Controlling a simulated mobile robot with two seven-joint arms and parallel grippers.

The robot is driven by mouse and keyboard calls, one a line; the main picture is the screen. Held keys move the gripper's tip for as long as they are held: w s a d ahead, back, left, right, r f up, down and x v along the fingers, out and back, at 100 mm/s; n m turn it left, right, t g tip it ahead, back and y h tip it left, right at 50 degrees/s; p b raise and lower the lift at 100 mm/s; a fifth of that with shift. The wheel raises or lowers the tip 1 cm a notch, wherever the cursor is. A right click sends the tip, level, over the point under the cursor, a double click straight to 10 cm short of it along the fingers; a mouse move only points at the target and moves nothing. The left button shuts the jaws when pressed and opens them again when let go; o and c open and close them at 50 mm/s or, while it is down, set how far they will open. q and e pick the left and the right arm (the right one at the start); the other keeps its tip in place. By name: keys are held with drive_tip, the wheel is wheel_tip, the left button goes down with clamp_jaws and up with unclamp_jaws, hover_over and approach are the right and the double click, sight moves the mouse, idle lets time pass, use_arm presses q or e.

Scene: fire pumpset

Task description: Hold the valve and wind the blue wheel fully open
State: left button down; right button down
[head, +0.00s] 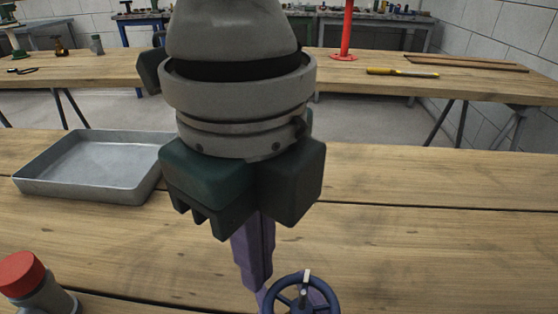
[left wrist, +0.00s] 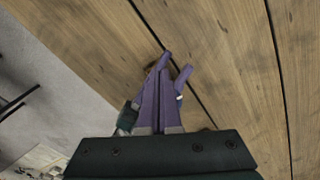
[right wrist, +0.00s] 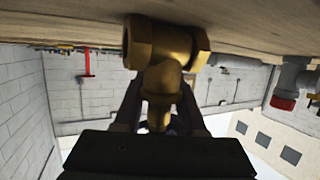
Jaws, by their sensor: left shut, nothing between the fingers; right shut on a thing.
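The blue wheel (head: 303,297) with a white mark on its rim shows at the bottom edge of the head view, partly cut off. My left gripper (head: 262,288) reaches down beside the wheel's left side, its purple fingers together and empty; whether they touch the rim I cannot tell. It also shows in the left wrist view (left wrist: 174,66), where its fingers hide most of what lies beyond. The brass valve (right wrist: 166,50) fills the middle of the right wrist view. My right gripper (right wrist: 158,112) is shut on the valve, a finger on each side of its lower part.
A grey metal tray (head: 90,165) lies on the wooden bench at left. A red-capped grey fitting (head: 35,285) stands at the lower left. The bench right of the wheel is clear. Another bench behind holds a yellow tool (head: 402,72) and a red stand (head: 346,30).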

use_arm(q)
drive_tip(key=shift+s+d, duration=0.2)
drive_tip(key=shift+d, duration=0.15)
idle(0.5)
drive_tip(key=shift+s, duration=0.2)
idle(0.4)
use_arm(e)
drive_tip(key=shift+c, duration=2)
unclamp_jaws()
use_arm(q)
wheel_tip(320, 180, up, 6)
drive_tip(key=shift+w+a, duration=0.25)
drive_tip(key=shift+a, duration=0.2)
